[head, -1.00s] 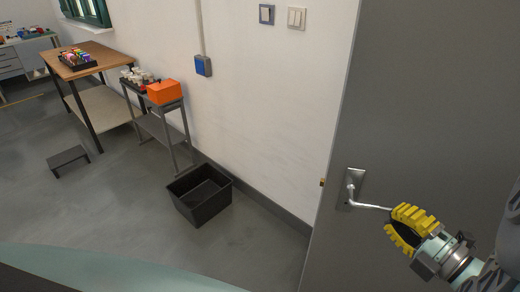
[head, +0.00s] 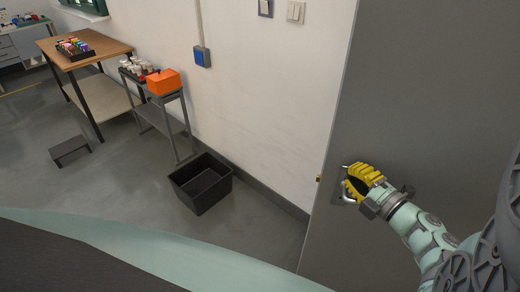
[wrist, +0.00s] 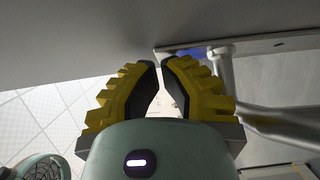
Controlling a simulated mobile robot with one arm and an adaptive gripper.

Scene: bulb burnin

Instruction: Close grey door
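The grey door (head: 430,100) fills the right side of the head view. Its metal handle plate (head: 338,190) is near the door's left edge, largely hidden behind my gripper (head: 354,180). In the wrist view the yellow-padded fingers of my gripper (wrist: 160,67) are drawn nearly together, with only a narrow gap and nothing seen held between them. The handle lever (wrist: 280,122) runs outside the right finger, with its neck beside that finger. I cannot tell if they touch. The door surface (wrist: 70,35) lies just ahead of the fingertips.
A black bin (head: 201,184) stands on the floor left of the door. A grey stand (head: 158,115) with an orange box (head: 164,82) is against the wall. A wooden table (head: 82,50) and a low step (head: 69,150) stand farther left. Floor between is clear.

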